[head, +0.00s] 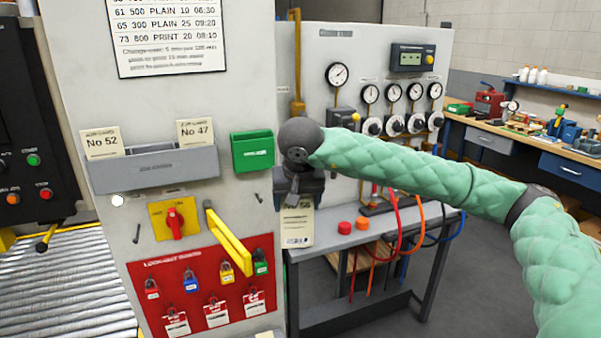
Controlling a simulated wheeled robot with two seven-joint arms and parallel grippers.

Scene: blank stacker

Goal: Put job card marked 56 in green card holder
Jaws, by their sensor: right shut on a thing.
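The job card marked 56 (297,230) is a cream card hanging below my right gripper (298,200), which is shut on its upper part. The gripper hides the card's top edge. The green card holder (252,151) is fixed to the grey panel, to the left of and above the card and apart from it. No card shows in the green holder. My left gripper is not in the picture.
A grey card rack (155,170) left of the green holder holds cards No 52 (101,143) and No 47 (196,132). A yellow handle (230,243) sticks out below the green holder.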

